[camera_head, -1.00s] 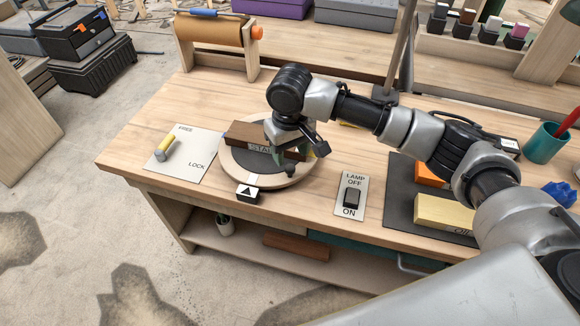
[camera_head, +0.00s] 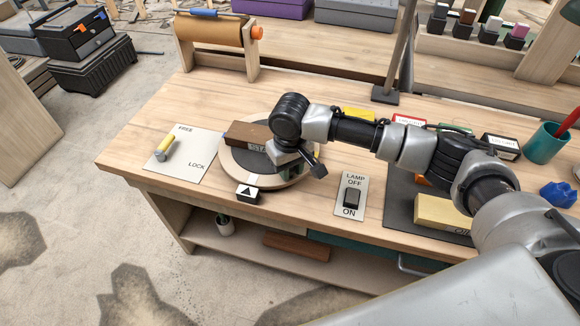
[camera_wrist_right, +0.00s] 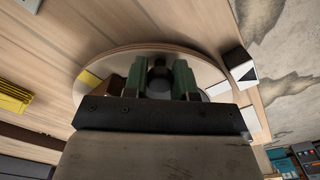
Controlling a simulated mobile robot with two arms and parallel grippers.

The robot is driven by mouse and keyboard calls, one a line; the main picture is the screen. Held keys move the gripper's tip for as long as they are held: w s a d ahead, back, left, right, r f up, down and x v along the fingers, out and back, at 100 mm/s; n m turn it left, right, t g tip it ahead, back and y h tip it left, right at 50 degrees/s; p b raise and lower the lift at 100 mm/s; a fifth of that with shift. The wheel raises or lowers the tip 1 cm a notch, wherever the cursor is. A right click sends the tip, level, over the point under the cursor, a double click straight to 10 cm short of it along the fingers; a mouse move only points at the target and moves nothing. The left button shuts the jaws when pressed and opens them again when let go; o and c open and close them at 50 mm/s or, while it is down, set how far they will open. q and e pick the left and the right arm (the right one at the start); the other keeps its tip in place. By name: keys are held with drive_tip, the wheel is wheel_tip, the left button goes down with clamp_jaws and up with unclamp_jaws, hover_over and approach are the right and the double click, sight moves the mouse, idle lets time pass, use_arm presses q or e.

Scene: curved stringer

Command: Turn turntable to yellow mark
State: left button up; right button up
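The turntable (camera_head: 233,170) is a round wooden disc with a dark top, on the workbench. A brown block with a partly hidden label (camera_head: 250,135) lies on it. A white pointer block with a black triangle (camera_head: 247,193) stands at its front edge. In the right wrist view a yellow mark (camera_wrist_right: 91,78) shows on the left of the disc and a white mark (camera_wrist_right: 218,89) on the right. My right gripper (camera_wrist_right: 158,75) is low over the disc, its green fingers on either side of a dark round post. I cannot tell whether they grip it. My left gripper is out of view.
A FREE/LOCK plate (camera_head: 188,165) with a yellow-handled lever (camera_head: 165,148) near FREE is left of the turntable. A lamp switch (camera_head: 351,198) is to the right. A dark mat with a yellow block (camera_head: 443,213) lies further right. A paper-roll stand (camera_head: 215,38) is behind.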

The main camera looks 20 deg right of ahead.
clamp_jaws()
drive_tip(key=shift+r, duration=0.1)
